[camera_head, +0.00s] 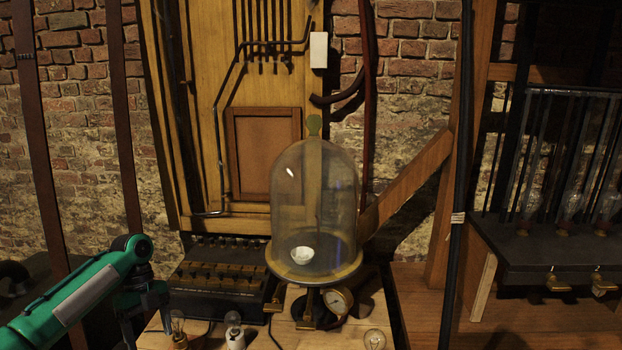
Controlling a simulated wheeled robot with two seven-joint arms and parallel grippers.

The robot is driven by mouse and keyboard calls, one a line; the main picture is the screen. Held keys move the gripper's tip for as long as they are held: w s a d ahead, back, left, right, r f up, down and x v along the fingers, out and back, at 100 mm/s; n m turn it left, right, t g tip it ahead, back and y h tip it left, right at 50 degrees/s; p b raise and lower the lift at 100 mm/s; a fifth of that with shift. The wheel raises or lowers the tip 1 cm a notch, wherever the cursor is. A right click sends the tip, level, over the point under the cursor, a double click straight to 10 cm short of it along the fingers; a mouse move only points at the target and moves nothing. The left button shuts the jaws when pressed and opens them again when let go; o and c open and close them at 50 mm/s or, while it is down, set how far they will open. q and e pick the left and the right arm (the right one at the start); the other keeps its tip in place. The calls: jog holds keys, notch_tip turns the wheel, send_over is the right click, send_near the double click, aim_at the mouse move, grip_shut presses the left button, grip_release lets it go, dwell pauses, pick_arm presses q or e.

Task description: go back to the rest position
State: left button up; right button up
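My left arm, green with a pale panel, reaches in from the lower left. Its dark gripper (142,318) points down at the left end of the wooden table (258,334). The fingers are dark and partly cut off, so I cannot tell whether they are open or shut, and no held object shows. My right arm and gripper are not in view.
A glass bell jar (313,195) stands on a round plate (315,278) with a small white bowl (302,255) inside. A pressure gauge (338,300) sits below. Bulbs (178,328), (234,330) and (374,340) are along the front. A dark box (222,282) stands behind.

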pick_arm(q)
jog(key=s+d+f+n+t, duration=0.3)
jog(key=s+d+f+n, duration=0.5)
jog(key=s+d+f, duration=1.15)
jog(key=s+a+r+n+t+y, duration=0.1)
jog(key=s+a+r+n+t, duration=0.15)
jog(key=s+n, duration=0.5)
jog(key=s+a+r+n+t+y, duration=0.1)
jog(key=s+a+r+n+t, duration=0.1)
jog(key=s+a+n, duration=0.35)
jog(key=s+d+f+g, duration=0.1)
jog(key=s+f, duration=0.1)
jog(key=f, duration=1.3)
jog(key=s+d+f, duration=0.1)
jog(key=f, duration=1.4)
jog(key=s+a+f, duration=0.1)
jog(key=s+f, duration=0.8)
jog(key=f, duration=0.1)
jog(key=s+a+f+g, duration=0.1)
jog(key=s+a+f, duration=0.1)
jog(key=s+f, duration=0.8)
jog(key=shift+s+a+f, duration=0.15)
jog(key=shift+s+a, duration=0.1)
jog(key=shift+s, duration=0.05)
jog(key=shift+c, duration=0.2)
